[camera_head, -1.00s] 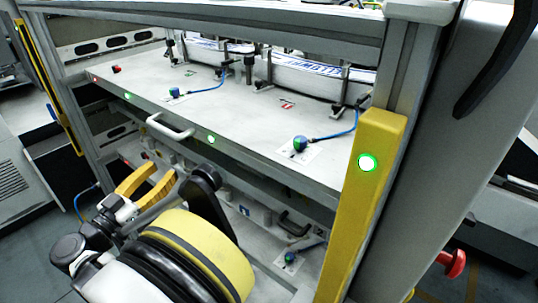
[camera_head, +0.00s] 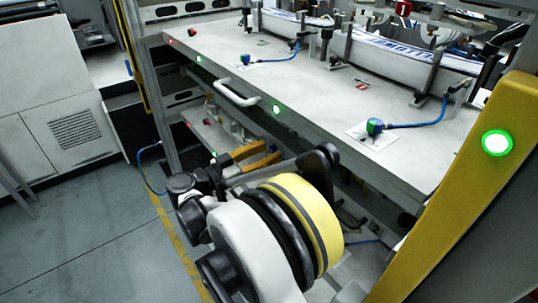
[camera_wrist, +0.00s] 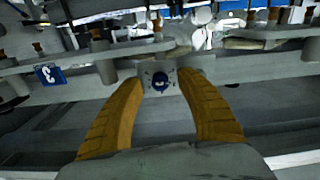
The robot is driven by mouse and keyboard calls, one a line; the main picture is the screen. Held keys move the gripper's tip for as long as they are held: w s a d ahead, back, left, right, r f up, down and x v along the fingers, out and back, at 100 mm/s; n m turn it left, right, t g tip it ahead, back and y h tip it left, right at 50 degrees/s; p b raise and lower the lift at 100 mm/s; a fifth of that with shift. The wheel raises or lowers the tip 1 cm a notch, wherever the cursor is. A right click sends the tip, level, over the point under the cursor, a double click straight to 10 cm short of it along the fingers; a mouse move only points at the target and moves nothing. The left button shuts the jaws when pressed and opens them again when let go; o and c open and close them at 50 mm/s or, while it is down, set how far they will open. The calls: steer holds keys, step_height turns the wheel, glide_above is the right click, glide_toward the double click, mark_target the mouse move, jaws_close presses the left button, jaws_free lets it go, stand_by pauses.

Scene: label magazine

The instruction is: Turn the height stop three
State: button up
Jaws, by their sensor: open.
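My gripper (camera_head: 250,158) shows in the head view as two orange-yellow fingers at the front of the machine, below the upper shelf and partly hidden by my wrist. In the wrist view my gripper (camera_wrist: 161,84) is open and empty. On the upper shelf are two blue-green knobs, a near one (camera_head: 375,127) and a far one (camera_head: 244,60). I cannot tell which is stop three.
The upper shelf (camera_head: 320,100) has a grey front edge with a white handle (camera_head: 237,94) and green lights. A yellow post (camera_head: 465,190) with a lit green button (camera_head: 497,143) stands at the right. Open floor (camera_head: 90,225) lies to the left.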

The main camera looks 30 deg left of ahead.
steer(key=shift+w+d, duration=0.1)
jaws_close()
stand_by(0.4)
